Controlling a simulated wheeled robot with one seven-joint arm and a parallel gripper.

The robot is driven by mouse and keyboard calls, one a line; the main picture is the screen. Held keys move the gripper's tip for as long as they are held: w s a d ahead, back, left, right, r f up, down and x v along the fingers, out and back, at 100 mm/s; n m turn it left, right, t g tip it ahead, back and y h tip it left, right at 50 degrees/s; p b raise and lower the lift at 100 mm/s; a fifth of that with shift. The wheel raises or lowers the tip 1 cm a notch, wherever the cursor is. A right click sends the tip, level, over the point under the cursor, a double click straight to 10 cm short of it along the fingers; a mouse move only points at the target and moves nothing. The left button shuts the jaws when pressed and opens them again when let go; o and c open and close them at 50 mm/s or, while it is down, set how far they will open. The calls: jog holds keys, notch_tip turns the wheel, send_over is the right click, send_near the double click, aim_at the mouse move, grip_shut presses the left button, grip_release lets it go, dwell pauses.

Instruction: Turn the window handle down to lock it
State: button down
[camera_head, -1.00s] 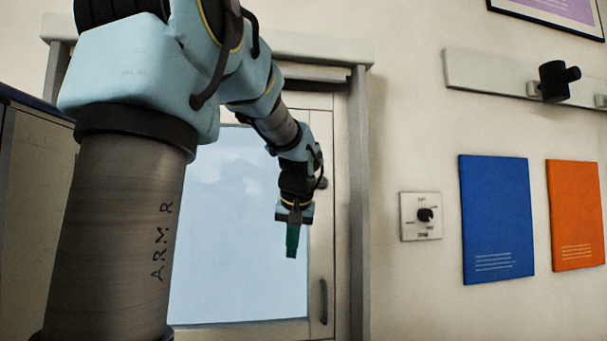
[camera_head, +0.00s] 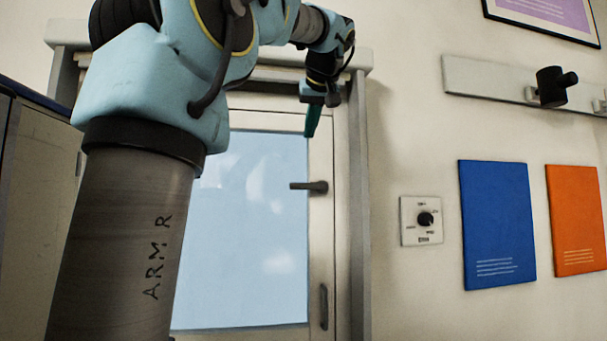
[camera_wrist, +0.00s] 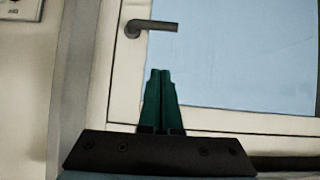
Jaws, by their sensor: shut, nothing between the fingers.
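The window handle (camera_head: 312,187) is a dark lever on the right side of the window frame. Its lever lies level and points left over the glass in the head view. My gripper (camera_head: 311,134) is above the handle, near the top right of the window, with green fingers pointing down. The wrist view shows the handle (camera_wrist: 152,26) beyond the tips of my gripper (camera_wrist: 160,71), with a gap between them. The two green fingers are together and hold nothing.
The window (camera_head: 250,230) has a light frame, and a second dark pull (camera_head: 323,306) sits low on its right side. A dial plate (camera_head: 421,221) is on the wall to the right. Blue (camera_head: 497,225) and orange (camera_head: 577,219) panels hang further right.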

jog(key=p, duration=0.2)
send_over(307, 187)
jog(key=s+a, duration=0.1)
jog(key=s, duration=0.2)
notch_tip(307, 187, down, 5)
jog(key=f, duration=0.2)
jog(key=w+f, duration=0.1)
jog(key=f, duration=0.1)
jog(key=shift+f+p, duration=0.3)
jog(key=shift+f, duration=0.15)
jog(key=shift+a+f+h+b, duration=0.15)
jog(key=shift+h+b, duration=0.15)
jog(key=shift+b, duration=0.5)
